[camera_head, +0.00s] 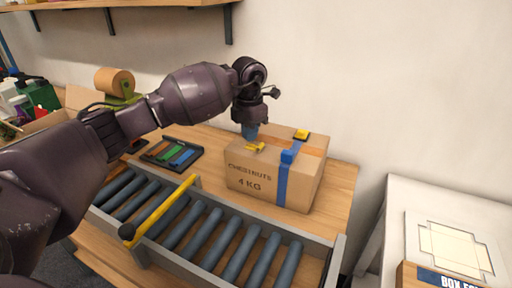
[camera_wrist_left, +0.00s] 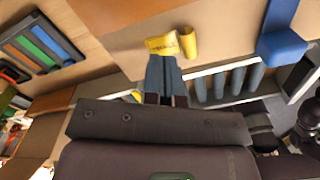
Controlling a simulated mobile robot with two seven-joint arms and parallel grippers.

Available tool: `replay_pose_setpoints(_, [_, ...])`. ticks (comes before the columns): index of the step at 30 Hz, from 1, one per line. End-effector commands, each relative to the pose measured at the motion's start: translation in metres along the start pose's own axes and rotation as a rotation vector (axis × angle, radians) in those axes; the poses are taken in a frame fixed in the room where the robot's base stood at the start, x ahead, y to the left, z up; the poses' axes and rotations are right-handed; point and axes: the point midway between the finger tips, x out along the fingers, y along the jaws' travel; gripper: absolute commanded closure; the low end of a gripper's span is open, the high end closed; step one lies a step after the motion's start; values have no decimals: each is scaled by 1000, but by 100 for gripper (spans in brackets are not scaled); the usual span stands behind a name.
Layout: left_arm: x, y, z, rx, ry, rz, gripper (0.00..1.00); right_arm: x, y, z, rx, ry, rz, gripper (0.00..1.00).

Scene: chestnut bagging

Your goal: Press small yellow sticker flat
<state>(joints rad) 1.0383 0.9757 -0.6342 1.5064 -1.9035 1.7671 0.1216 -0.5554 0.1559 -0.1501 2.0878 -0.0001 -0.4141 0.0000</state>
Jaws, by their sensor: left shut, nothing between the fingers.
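A cardboard box (camera_head: 254,184) marked "CHESTNUTS 4 KG" stands on the wooden table, with a blue strap down its front. A small yellow sticker (camera_head: 256,147) lies at the front edge of its top; part of it looks raised or curled. In the left wrist view the sticker (camera_wrist_left: 163,45) has faint dark print, with a curled yellow part (camera_wrist_left: 190,43) beside it. My left gripper (camera_head: 249,132) is shut and empty, pointing down just behind the sticker. In the wrist view its fingertips (camera_wrist_left: 163,62) reach the sticker's edge; I cannot tell whether they touch. My right gripper is out of view.
A roller conveyor (camera_head: 209,236) with a yellow bar runs in front of the box. A dark tray of coloured strips (camera_head: 173,153) lies left of it. A white table (camera_head: 400,215) stands right.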

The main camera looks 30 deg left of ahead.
Motion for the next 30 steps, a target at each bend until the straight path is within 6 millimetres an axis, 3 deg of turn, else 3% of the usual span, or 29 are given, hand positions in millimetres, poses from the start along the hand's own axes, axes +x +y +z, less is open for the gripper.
replay_pose_setpoints(30, [6,0,0,0,0,0,100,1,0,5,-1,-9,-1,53])
